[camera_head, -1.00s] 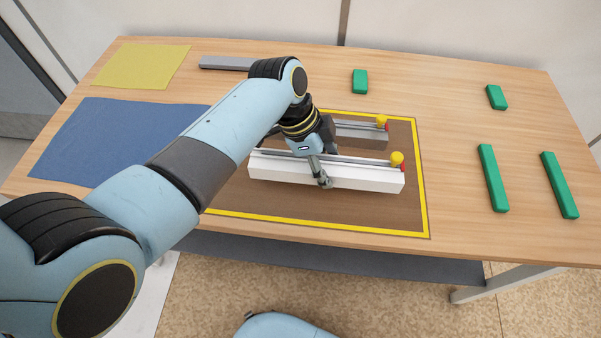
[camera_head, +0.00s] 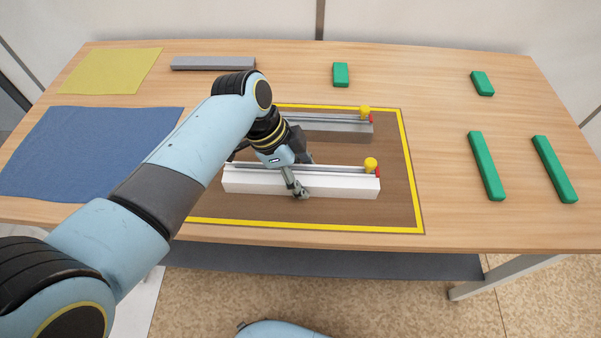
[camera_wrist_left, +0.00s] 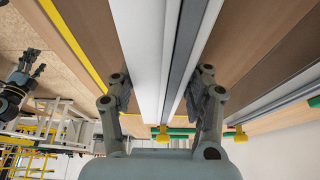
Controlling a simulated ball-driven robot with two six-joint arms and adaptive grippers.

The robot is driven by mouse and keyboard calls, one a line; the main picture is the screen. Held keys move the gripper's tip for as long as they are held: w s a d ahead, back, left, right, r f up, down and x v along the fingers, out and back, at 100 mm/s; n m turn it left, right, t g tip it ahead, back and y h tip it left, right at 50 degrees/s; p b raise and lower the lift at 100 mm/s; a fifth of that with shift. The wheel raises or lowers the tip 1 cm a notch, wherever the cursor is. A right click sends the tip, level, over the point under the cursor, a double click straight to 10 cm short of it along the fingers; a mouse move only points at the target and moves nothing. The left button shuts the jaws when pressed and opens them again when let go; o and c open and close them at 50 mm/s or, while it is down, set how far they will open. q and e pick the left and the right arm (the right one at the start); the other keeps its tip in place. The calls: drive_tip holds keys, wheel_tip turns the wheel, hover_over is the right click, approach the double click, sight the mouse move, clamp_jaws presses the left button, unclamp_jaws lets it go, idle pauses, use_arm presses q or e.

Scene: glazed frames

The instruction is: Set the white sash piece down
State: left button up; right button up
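The white sash piece (camera_head: 335,186) is a long white bar with a grey groove along its top and a yellow knob (camera_head: 371,164) at its right end. It lies crosswise over the brown, yellow-bordered mat (camera_head: 395,206). My left gripper (camera_head: 298,180) straddles its middle, one finger against the front face. In the left wrist view the gripper (camera_wrist_left: 160,95) has a finger on each side of the white sash piece (camera_wrist_left: 150,45), seemingly touching both faces. Whether its underside rests on the mat is hidden.
A grey sash piece (camera_head: 345,128) with a yellow knob lies behind the white one, a gap between them. Several green blocks (camera_head: 486,165) stand at the right and back. A grey bar (camera_head: 213,63), yellow cloth (camera_head: 110,70) and blue cloth (camera_head: 85,150) lie left.

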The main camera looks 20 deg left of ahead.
use_arm(q)
drive_tip(key=o, duration=0.3)
drive_tip(key=shift+r, duration=0.1)
drive_tip(key=shift+a+r, duration=0.1)
drive_tip(key=shift+r, duration=0.25)
drive_tip(key=p+v, duration=0.1)
drive_tip(key=v, duration=1)
drive_tip(key=shift+a+r, duration=0.15)
